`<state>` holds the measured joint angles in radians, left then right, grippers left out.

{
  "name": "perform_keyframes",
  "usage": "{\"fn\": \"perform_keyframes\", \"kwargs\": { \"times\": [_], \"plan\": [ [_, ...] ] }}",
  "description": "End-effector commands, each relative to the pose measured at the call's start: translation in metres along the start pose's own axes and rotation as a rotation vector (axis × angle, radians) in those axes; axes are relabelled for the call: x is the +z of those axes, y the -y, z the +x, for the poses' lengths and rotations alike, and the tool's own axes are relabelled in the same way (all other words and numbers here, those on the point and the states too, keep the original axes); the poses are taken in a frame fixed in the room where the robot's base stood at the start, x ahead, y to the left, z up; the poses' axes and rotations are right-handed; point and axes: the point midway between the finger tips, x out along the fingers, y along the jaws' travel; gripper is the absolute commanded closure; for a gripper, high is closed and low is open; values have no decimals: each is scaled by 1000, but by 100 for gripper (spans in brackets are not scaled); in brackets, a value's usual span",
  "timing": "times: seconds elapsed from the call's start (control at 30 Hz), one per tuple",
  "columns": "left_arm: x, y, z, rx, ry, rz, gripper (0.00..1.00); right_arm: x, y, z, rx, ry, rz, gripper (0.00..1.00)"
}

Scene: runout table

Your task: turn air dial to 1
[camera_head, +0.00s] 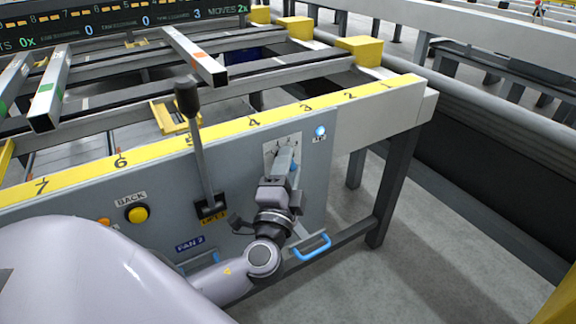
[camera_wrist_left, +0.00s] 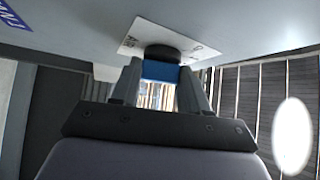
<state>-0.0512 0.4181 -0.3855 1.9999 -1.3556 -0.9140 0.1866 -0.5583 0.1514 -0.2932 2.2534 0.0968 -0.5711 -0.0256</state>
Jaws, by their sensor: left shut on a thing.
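The air dial's white plate (camera_head: 270,150) is on the grey front panel, and most of the dial is hidden behind my left gripper (camera_head: 284,160). In the left wrist view the dial's blue grip (camera_wrist_left: 160,72) stands out from a round black base (camera_wrist_left: 161,52) on the white plate (camera_wrist_left: 192,48). My left gripper (camera_wrist_left: 160,82) is shut on the blue grip, with one finger at each side. I cannot read which number the dial points to. My right gripper is not in view.
A tall black-knobbed lever (camera_head: 198,150) rises left of the dial. A yellow BACK button (camera_head: 137,214) is farther left. A lit blue lamp (camera_head: 320,131) is right of the plate, and a blue handle (camera_head: 312,246) is below. Open floor (camera_head: 440,260) lies to the right.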

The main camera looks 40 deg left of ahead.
Motion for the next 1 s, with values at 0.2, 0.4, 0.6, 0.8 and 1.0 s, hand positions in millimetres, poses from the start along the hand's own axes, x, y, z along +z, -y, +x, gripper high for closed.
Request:
{"fn": "perform_keyframes", "kwargs": {
  "times": [0.2,0.4,0.6,0.8,1.0],
  "plan": [
    [0,-1,-1,3,-1,0,30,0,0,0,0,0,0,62],
    [0,-1,-1,1,0,0,30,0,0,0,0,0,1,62],
    [0,-2,-13,4,-1,0,30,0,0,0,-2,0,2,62],
    [0,-2,-43,6,0,-1,30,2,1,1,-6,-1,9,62],
    [0,-2,-66,5,-1,0,30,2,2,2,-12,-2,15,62]
  ]
}}
